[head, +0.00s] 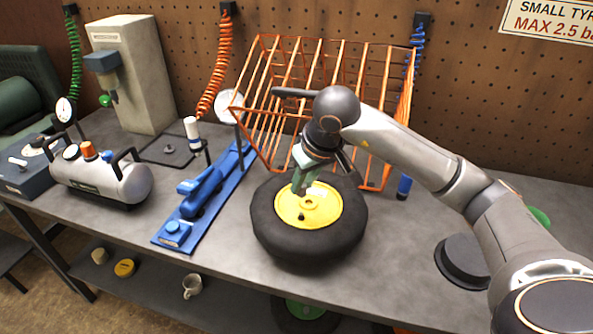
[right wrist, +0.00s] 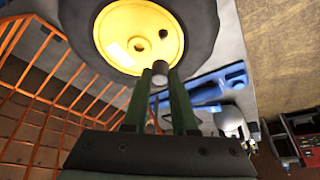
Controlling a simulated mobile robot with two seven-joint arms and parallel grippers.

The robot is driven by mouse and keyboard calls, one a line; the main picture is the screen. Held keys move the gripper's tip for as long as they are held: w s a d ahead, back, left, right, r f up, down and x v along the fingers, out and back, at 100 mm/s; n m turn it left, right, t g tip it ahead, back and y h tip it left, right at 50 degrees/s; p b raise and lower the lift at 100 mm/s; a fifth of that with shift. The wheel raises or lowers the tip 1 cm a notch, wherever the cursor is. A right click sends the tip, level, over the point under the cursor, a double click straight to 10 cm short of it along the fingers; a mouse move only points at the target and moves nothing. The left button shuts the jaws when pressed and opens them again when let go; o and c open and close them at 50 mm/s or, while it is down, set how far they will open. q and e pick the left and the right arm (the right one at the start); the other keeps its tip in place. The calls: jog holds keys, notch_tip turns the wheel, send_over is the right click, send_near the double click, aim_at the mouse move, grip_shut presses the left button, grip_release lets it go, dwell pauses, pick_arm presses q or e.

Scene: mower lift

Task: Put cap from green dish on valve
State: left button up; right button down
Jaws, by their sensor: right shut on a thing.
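A black tyre (head: 275,235) with a yellow rim (head: 322,207) lies flat on the bench; its rim also shows in the right wrist view (right wrist: 115,30). My right gripper (head: 301,188) reaches down over the rim's far left part. In the right wrist view its green fingers (right wrist: 160,78) are shut on a small grey cylinder (right wrist: 160,70), which looks like the cap, close to the rim's edge. The valve is not clearly visible; I cannot tell whether the cap touches it. A green round edge (head: 540,216), perhaps the green dish, shows partly behind my right arm. My left gripper is not in view.
An orange wire cage (head: 255,75) stands just behind the tyre. A blue tool (head: 200,195) lies to its left, with a silver tank (head: 110,183) farther left. A dark round object (head: 462,262) lies right. The bench front right of the tyre is clear.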

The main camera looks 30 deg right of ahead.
aim_at(301, 212)
jog(key=shift+s+a+f+b, duration=0.1)
jog(key=shift+s+f+b, duration=0.1)
jog(key=shift+f+b, duration=0.35)
notch_tip(301, 212, down, 3)
jog(key=shift+r+b, duration=0.2)
jog(key=shift+b, duration=0.5)
jog(key=shift+w+f+b, duration=0.1)
jog(key=shift+f+b, duration=0.3)
dwell(0.5)
jog(key=shift+f+b, duration=1.3)
jog(key=shift+b, duration=0.1)
dwell(0.4)
jog(key=shift+c, duration=1.6)
grip_release()
